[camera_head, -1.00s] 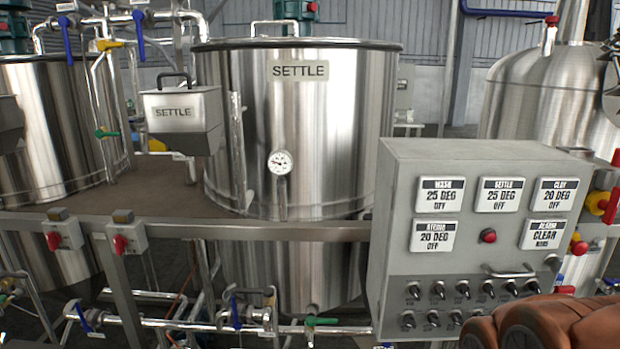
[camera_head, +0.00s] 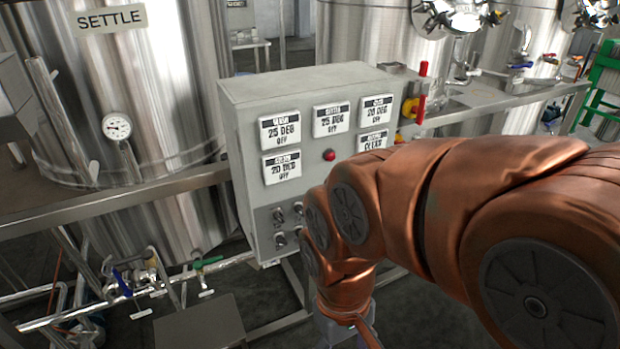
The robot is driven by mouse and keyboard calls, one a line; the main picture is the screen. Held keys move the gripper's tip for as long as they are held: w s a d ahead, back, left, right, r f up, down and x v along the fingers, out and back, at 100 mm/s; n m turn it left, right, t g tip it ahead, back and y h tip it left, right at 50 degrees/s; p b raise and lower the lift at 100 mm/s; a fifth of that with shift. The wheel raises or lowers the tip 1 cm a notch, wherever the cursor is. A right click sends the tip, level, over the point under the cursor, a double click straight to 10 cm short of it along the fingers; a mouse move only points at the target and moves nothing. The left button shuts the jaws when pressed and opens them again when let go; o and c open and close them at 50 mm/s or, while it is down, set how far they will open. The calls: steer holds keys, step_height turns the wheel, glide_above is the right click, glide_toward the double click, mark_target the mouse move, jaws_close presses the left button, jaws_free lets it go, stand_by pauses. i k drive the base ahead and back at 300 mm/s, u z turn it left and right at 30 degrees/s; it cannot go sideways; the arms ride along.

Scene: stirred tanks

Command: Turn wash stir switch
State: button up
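The grey control panel (camera_head: 240,165) stands in the middle of the view on a metal frame. Its upper left display, the wash readout (camera_head: 280,128), shows 25 DEG and OFF. Below the displays, a few small dark switches (camera_head: 279,216) show at the lower left of the panel face. I cannot read which one is the wash stir switch. My copper-coloured arm covers the panel's lower right and the rest of the switch rows. My gripper is not visible; the arm bends down and leaves the view at the bottom.
The SETTLE tank (camera_head: 160,85) stands at the left behind a metal rail (camera_head: 120,193). A red and yellow valve handle (camera_head: 414,106) is right of the panel. Pipes and a green-handled valve (camera_head: 206,262) run low at the left.

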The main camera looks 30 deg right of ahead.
mark_target(278, 215)
steer(key=z, duration=1.7)
steer(key=k, duration=0.85)
steer(key=u, duration=1.8)
